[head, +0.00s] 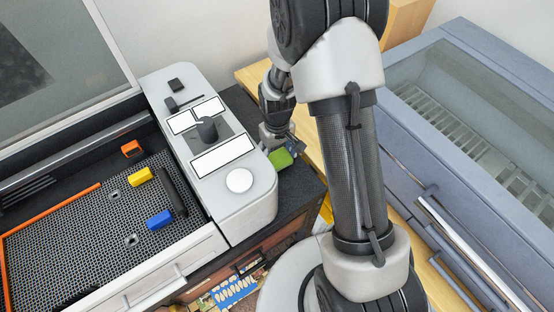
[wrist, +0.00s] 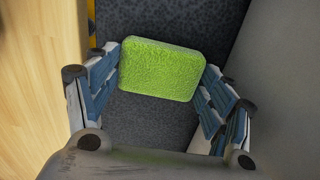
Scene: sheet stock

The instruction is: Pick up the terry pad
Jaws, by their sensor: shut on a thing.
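The terry pad is a bright green, fuzzy, rounded rectangular block. It shows in the wrist view (wrist: 160,70), between the blue-padded fingers of my gripper (wrist: 161,83). The fingers close on its left and right ends. In the head view the pad (head: 281,159) is a small green patch below my gripper (head: 281,147), over the dark top beside the grey-white console. My arm hides part of this area in the head view. I cannot tell whether the pad touches the dark surface below it.
The rounded console (head: 262,205) stands close on the left of my gripper. A light wooden surface (wrist: 40,80) lies close on the other side. A machine bed (head: 90,235) with yellow, blue and orange blocks is at left. A blue-grey glass-topped cabinet (head: 425,105) is at right.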

